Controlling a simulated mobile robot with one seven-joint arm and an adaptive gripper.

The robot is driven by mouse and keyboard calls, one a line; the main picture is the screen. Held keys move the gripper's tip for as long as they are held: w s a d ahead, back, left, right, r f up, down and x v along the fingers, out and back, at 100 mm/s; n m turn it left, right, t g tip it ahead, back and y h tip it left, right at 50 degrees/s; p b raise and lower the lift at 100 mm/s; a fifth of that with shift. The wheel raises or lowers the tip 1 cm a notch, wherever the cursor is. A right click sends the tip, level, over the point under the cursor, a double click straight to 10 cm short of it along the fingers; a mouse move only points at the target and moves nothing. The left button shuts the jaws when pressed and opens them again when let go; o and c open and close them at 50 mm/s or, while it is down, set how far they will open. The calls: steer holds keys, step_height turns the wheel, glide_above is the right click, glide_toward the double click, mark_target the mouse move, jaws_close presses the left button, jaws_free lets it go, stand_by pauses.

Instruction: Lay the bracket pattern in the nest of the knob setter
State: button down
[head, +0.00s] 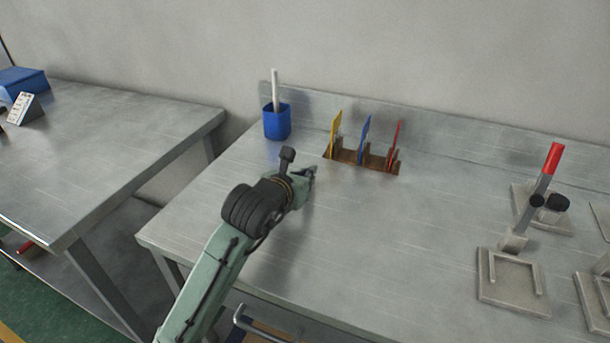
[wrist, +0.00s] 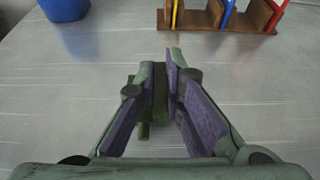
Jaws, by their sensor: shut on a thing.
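My gripper (head: 307,174) is over the left middle part of the grey bench, in front of the rack. In the wrist view my gripper (wrist: 161,72) is shut on a dark green piece (wrist: 160,98), which seems to be the bracket pattern. The fingers hide part of it, and I cannot make it out in the head view. At the right of the bench stands a grey fixture with a flat, rimmed nest (head: 514,281) and an upright post behind it, likely the knob setter. The nest looks empty. My gripper is well to its left, apart from it.
A wooden rack (head: 375,163) holds yellow, blue and red cards. A blue cup (head: 277,122) with a white stick stands to its left. A red-handled lever (head: 553,158) and other fixtures crowd the right. The bench between my gripper and the nest is clear.

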steer(key=shift+f, duration=0.15)
steer(key=c, duration=1.7)
jaws_free()
steer(key=shift+r, duration=0.2)
steer(key=shift+r+p, duration=0.2)
steer(key=shift+p, duration=0.25)
steer(key=b+v, duration=0.4)
steer(key=v, duration=0.8)
steer(key=shift+f, duration=0.2)
